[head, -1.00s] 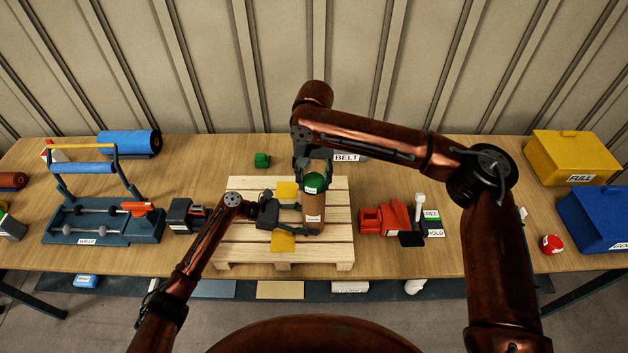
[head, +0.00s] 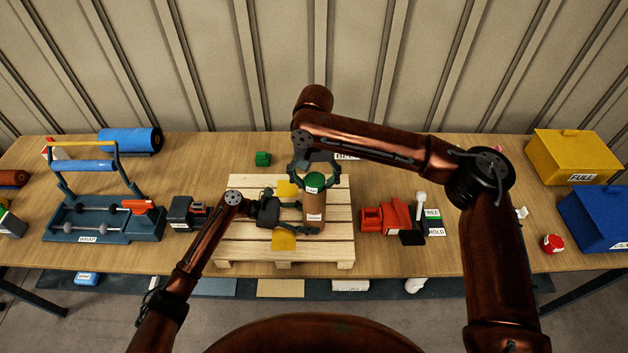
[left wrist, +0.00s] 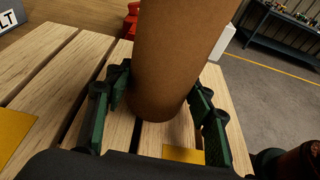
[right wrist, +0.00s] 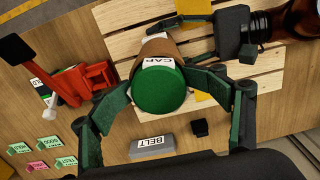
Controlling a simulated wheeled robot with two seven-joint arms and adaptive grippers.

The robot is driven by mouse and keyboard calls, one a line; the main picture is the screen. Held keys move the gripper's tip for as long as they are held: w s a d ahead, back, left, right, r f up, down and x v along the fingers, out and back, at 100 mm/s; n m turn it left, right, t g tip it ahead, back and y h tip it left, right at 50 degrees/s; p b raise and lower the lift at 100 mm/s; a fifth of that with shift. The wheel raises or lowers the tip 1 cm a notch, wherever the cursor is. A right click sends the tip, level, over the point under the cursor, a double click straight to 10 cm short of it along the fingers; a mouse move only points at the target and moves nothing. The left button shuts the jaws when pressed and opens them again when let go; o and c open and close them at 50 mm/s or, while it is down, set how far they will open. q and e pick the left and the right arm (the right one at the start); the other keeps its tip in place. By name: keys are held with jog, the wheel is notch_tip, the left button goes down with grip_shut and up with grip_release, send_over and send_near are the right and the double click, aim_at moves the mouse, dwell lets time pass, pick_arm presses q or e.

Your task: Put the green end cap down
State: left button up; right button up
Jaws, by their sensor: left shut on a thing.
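The green end cap (head: 314,180) sits on the upper end of the brown tube (head: 314,212). It fills the middle of the right wrist view (right wrist: 160,91), with a white CAP label at its edge. The tube stands upright on the wooden pallet (head: 235,222). My left gripper (head: 303,217) is shut on the tube near its lower part; the tube also shows between its fingers in the left wrist view (left wrist: 180,60). My right gripper (right wrist: 160,82) is open above, with one finger on each side of the cap. Its fingers look clear of the cap.
Yellow pieces (head: 283,241) lie on the pallet. A red tool (head: 385,217) stands right of the pallet and a blue-framed WRAP stand (head: 105,222) at left.

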aim_at(315, 180)
pick_arm(q)
jog(key=shift+s+f, duration=0.1)
jog(key=shift+f, duration=0.1)
pick_arm(e)
jog(key=shift+d, duration=0.15)
notch_tip(315, 180, up, 13)
jog(key=shift+r, duration=0.2)
dwell(0.5)
pick_arm(q)
jog(key=o, duration=0.9)
jog(key=shift+o, duration=0.2)
jog(key=shift+r, duration=0.15)
